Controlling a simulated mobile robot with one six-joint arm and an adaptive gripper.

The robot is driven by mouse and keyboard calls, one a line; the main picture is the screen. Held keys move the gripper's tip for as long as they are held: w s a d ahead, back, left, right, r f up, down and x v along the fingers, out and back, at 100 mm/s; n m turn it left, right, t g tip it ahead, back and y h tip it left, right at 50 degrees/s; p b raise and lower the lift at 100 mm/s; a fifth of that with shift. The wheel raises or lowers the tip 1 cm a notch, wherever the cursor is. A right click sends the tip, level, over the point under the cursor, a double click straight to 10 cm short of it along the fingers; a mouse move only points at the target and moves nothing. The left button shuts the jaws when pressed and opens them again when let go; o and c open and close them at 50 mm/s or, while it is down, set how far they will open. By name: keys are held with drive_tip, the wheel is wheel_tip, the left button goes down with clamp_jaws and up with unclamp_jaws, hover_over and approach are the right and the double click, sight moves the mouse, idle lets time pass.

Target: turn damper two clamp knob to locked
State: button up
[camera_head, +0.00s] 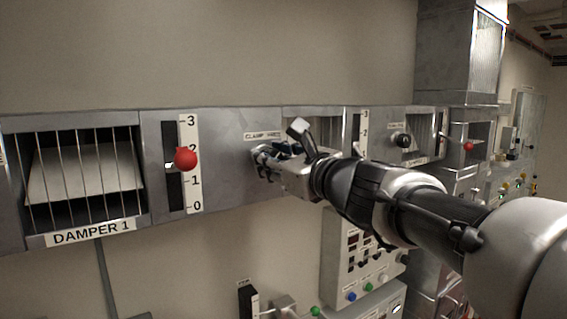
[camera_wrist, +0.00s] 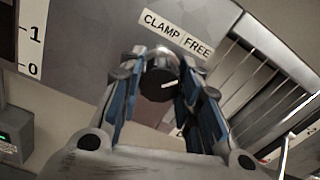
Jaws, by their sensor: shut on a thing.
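My gripper (camera_head: 262,163) is at the grey panel, just under a "CLAMP FREE" label (camera_head: 264,136). In the wrist view the gripper's blue-padded fingers (camera_wrist: 158,82) are on either side of a black round clamp knob (camera_wrist: 157,88) and shut on it. The knob has a short white mark on its face; in the head view the gripper hides it. This knob sits between the damper 1 scale (camera_head: 190,185) and the grille to its right. Another black clamp knob (camera_head: 403,141) is farther right, with a label too small to read. No damper 2 name plate shows.
The damper 1 lever's red ball (camera_head: 186,158) stands out from the panel left of my gripper. Another red ball (camera_head: 468,146) is far right. A control box (camera_head: 352,262) with coloured buttons is below. The wall above the panel is clear.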

drive_tip(key=shift+o, duration=0.2)
drive_tip(key=n+b, duration=0.4)
drive_tip(key=shift+f, duration=0.2)
drive_tip(key=n+b, duration=0.4)
drive_tip(key=shift+n, duration=0.3)
drive_tip(key=shift+c, duration=0.2)
drive_tip(key=n+b, duration=0.3)
drive_tip(key=n, duration=0.1)
drive_tip(key=shift+b, duration=0.3)
drive_tip(key=shift+r+n+b, duration=0.15)
drive_tip(key=shift+n+b, duration=1.15)
drive_tip(key=shift+n, duration=0.9)
